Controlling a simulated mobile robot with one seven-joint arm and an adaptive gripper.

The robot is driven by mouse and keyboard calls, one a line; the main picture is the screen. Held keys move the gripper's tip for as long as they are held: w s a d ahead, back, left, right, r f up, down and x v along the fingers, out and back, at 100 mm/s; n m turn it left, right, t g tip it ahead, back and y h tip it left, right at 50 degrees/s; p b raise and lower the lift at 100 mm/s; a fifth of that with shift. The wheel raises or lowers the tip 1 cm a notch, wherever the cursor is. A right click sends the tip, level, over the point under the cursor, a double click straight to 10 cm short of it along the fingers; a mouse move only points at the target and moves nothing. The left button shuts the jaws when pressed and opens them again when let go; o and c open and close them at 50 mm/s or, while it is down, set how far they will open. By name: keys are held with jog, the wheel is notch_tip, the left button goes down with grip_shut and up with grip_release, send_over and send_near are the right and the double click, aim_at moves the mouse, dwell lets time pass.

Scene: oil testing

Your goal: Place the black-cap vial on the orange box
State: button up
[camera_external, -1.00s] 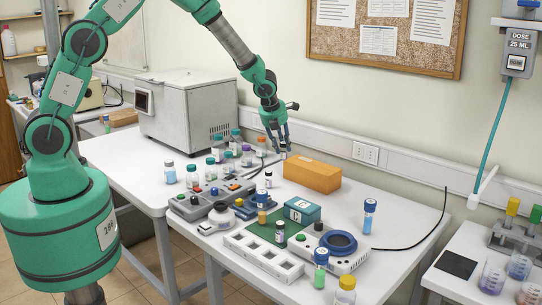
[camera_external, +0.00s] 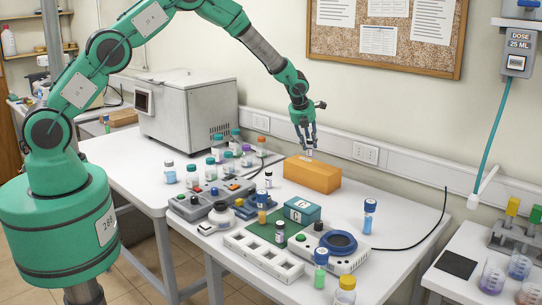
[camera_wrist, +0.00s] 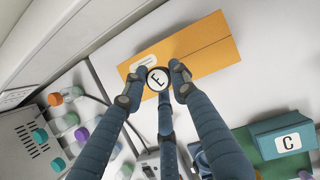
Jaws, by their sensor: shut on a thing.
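My gripper (camera_external: 307,148) is above the orange box (camera_external: 312,178) in the external view, fingers pointing down. In the wrist view my gripper (camera_wrist: 155,88) is shut on the black-cap vial (camera_wrist: 158,79). Only its round top shows there, a white disc with the letter E inside a black rim; its body is hidden below. The vial appears over one long edge of the orange box (camera_wrist: 205,50). In the external view the vial is too small to tell whether it touches the box top.
Several capped vials stand to the left, before a grey machine (camera_external: 188,110).

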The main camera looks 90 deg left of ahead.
aim_at(311, 144)
jog(key=shift+w+a, duration=0.45)
jog(key=shift+w, duration=0.25)
jog(key=shift+f, duration=0.1)
jog(key=shift+f, duration=1.7)
jog(key=shift+f, duration=0.1)
jog(key=o, duration=1.1)
jog(key=shift+c, duration=0.2)
jog(key=v, duration=1.2)
